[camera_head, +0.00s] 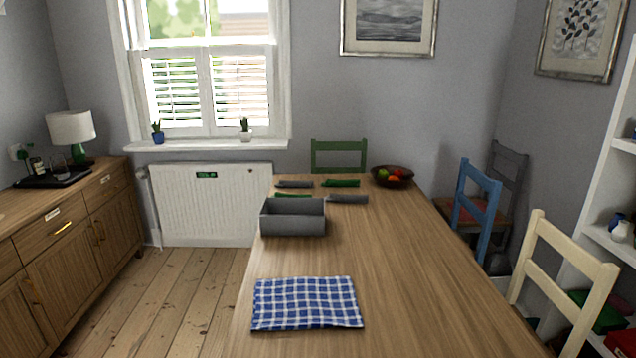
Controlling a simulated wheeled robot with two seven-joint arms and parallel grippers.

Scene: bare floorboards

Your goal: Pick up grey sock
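Two grey socks lie flat at the far end of the wooden table. One grey sock (295,184) is at the far left, near the table's back edge. The other grey sock (347,199) lies just behind and right of the grey box. A green sock (341,183) lies to the right of the far grey sock. Another green sock (292,195) lies behind the box, partly hidden by it. The grey open box (293,218) stands on the table's left side, and its inside looks empty from here. Neither of my grippers is in view.
The wooden table (400,270) runs away from me, its right and middle parts clear. A blue checked cloth (306,302) lies near me. A fruit bowl (392,177) stands at the back right. Blue (478,205) and cream (562,270) chairs line the right side; a green chair (338,150) stands behind.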

